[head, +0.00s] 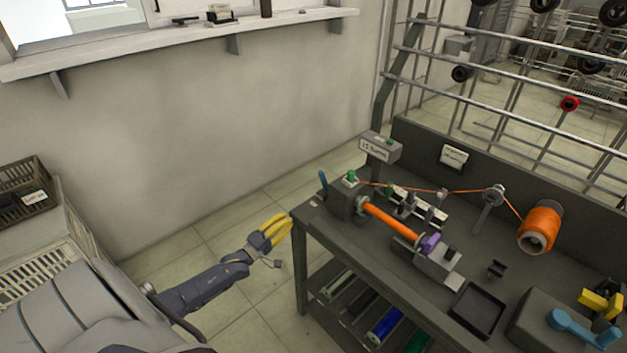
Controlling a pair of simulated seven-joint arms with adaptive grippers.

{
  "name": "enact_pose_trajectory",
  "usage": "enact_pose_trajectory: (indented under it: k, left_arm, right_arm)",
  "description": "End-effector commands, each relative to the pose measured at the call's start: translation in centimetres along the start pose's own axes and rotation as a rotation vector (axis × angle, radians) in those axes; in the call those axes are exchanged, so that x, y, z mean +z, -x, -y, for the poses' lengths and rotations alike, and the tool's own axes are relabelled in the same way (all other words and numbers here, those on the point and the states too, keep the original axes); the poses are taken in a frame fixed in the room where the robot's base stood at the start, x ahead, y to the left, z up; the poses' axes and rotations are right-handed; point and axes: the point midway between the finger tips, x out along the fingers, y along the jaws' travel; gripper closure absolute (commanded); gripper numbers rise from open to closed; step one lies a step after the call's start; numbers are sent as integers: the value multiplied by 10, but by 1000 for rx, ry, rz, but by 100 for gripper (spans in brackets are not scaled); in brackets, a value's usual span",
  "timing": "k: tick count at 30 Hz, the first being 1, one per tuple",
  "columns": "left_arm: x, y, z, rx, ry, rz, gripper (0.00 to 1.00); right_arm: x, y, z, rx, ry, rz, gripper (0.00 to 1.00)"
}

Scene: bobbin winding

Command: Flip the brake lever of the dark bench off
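The dark bench (312,222) stands at the right. A small upright blue lever (323,182) is at the left end of its winding head (346,200). I cannot tell which blue part is the brake lever. My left gripper (274,230), with yellow fingers, is left of the bench's near left corner, apart from both blue parts. Nothing shows held in it; its finger gap is unclear. My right gripper is not in view.
An orange-wound bobbin (392,220) sits on the winder, with thread running to an orange spool (540,228). A sign box (380,147) stands behind the winding head. A dark tray (478,308) is at the bench front. Free floor lies left of the bench.

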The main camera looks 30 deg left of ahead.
Motion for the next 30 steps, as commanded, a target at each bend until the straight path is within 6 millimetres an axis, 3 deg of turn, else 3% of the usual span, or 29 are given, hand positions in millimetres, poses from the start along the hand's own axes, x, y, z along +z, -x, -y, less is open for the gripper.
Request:
enact_pose_trajectory:
  k: [3,9,23,30]
  left_arm:
    - [-9,-12,-29,70,72,18,100]
    - [-15,-20,-51,124,136,36,100]
    - [-16,-23,-55,131,142,38,100]
    - [-15,-44,-58,134,142,37,100]
  right_arm:
    - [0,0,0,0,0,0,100]
    - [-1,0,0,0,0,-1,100]
    - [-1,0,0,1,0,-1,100]
    - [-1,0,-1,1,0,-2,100]
